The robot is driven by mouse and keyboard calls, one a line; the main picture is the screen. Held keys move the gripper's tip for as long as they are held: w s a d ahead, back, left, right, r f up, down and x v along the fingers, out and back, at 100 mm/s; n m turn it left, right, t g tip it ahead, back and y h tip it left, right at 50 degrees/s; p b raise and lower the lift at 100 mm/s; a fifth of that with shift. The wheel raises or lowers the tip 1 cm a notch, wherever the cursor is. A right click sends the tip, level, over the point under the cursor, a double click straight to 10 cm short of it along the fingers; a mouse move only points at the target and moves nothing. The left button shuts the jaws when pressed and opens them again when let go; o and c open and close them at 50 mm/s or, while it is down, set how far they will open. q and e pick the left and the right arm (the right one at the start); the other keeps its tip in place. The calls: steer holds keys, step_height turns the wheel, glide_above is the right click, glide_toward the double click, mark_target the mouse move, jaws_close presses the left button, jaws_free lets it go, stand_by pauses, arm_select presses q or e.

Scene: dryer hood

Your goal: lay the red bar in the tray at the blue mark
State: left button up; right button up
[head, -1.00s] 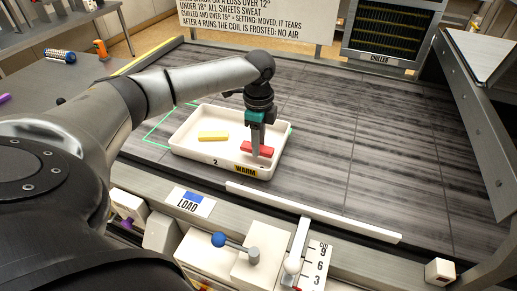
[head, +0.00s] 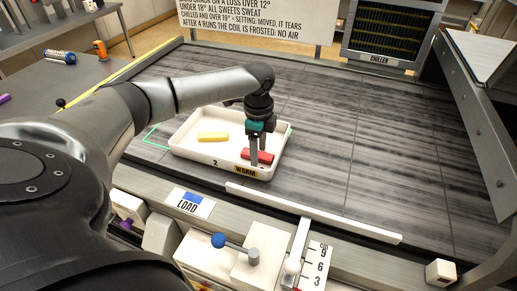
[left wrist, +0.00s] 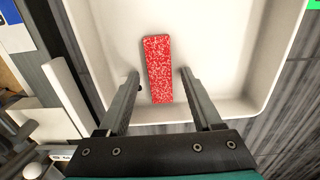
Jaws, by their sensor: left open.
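The red bar (head: 262,156) lies in the right part of the white tray (head: 205,160), near its front wall. In the left wrist view the speckled red bar (left wrist: 158,68) lies on the tray floor between the spread fingers, with a gap on each side. My left gripper (head: 254,163) points down over the bar and is open; it also shows in the left wrist view (left wrist: 159,82). A blue mark (head: 193,198) is on the LOAD label in front of the tray; I see no blue mark inside the tray. My right gripper is not in view.
A yellow bar (head: 212,137) lies in the tray's left part. A green outline (head: 152,138) surrounds part of the tray on the dark deck. A white rail (head: 310,212) and a blue-knobbed lever (head: 219,240) are in front. The deck to the right is clear.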

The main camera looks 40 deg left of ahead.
arm_select(q)
steer(key=shift+r, duration=0.1)
step_height(320, 180, up, 12)
steer(key=p, duration=0.1)
stand_by(0.4)
steer(key=shift+r, duration=0.15)
